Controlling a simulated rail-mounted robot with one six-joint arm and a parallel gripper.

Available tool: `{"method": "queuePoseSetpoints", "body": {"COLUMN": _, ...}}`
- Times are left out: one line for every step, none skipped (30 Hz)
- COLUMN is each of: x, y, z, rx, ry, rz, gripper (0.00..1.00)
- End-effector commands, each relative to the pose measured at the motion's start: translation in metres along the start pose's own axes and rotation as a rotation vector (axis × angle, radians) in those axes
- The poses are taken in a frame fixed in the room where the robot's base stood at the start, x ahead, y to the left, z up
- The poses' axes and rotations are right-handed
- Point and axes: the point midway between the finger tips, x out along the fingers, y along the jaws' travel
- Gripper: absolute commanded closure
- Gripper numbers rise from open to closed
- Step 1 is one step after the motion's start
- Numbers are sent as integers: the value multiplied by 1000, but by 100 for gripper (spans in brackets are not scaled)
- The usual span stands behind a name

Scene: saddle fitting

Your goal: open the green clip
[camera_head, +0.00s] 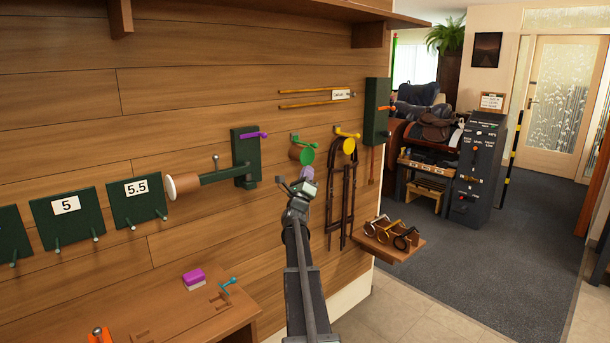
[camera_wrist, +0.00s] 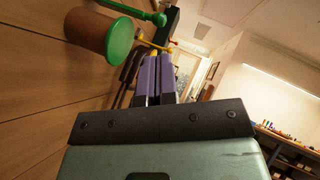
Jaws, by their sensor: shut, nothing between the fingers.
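The green clip is on the plank wall. In the head view it shows as a brown cylinder with a green end disc (camera_head: 307,154) and a small green lever (camera_head: 295,138) above it. In the wrist view the green disc (camera_wrist: 120,41) is large at upper left, and the green lever (camera_wrist: 130,9) runs along the top to a rounded end. My gripper (camera_head: 306,174) is just below the green disc in the head view. Its purple fingers (camera_wrist: 158,78) are shut together and empty, and appear apart from the clip. Any gap in depth is hard to judge.
A yellow clip (camera_head: 349,146) with dark straps (camera_head: 341,195) hanging from it is to the right. A dark green bracket (camera_head: 246,156) with a purple lever and a white-ended cylinder is to the left. A small shelf (camera_head: 393,247) holds several rings at lower right.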

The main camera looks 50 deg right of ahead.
Motion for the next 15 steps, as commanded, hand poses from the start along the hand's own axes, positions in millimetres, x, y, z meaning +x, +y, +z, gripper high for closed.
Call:
{"method": "queuePoseSetpoints", "body": {"x": 19, "y": -2, "z": 4, "rx": -1, "ry": 0, "rz": 0, "gripper": 100}}
{"method": "queuePoseSetpoints", "body": {"x": 26, "y": -2, "z": 4, "rx": 0, "ry": 0, "rz": 0, "gripper": 100}}
{"method": "queuePoseSetpoints", "body": {"x": 34, "y": -2, "z": 4, "rx": 0, "ry": 0, "rz": 0, "gripper": 100}}
{"method": "queuePoseSetpoints", "body": {"x": 41, "y": -2, "z": 4, "rx": 0, "ry": 0, "rz": 0, "gripper": 100}}
{"method": "queuePoseSetpoints", "body": {"x": 48, "y": -2, "z": 4, "rx": 0, "ry": 1, "rz": 0, "gripper": 100}}
{"method": "queuePoseSetpoints", "body": {"x": 56, "y": -2, "z": 4, "rx": 0, "ry": 0, "rz": 0, "gripper": 100}}
{"method": "queuePoseSetpoints", "body": {"x": 62, "y": -2, "z": 4, "rx": -1, "ry": 0, "rz": 0, "gripper": 100}}
{"method": "queuePoseSetpoints", "body": {"x": 66, "y": -2, "z": 4, "rx": -1, "ry": 0, "rz": 1, "gripper": 100}}
{"method": "queuePoseSetpoints", "body": {"x": 72, "y": -2, "z": 3, "rx": -1, "ry": 0, "rz": 1, "gripper": 100}}
{"method": "queuePoseSetpoints", "body": {"x": 75, "y": -1, "z": 3, "rx": -1, "ry": 0, "rz": 1, "gripper": 100}}
{"method": "queuePoseSetpoints", "body": {"x": 78, "y": -1, "z": 2, "rx": -1, "ry": 0, "rz": 1, "gripper": 100}}
{"method": "queuePoseSetpoints", "body": {"x": 80, "y": -1, "z": 2, "rx": -1, "ry": 0, "rz": 1, "gripper": 100}}
{"method": "queuePoseSetpoints", "body": {"x": 81, "y": 0, "z": 2, "rx": 0, "ry": 0, "rz": 1, "gripper": 100}}
{"method": "queuePoseSetpoints", "body": {"x": 82, "y": 0, "z": 1, "rx": 0, "ry": 0, "rz": 1, "gripper": 100}}
{"method": "queuePoseSetpoints", "body": {"x": 82, "y": 0, "z": 1, "rx": 0, "ry": 0, "rz": 1, "gripper": 100}}
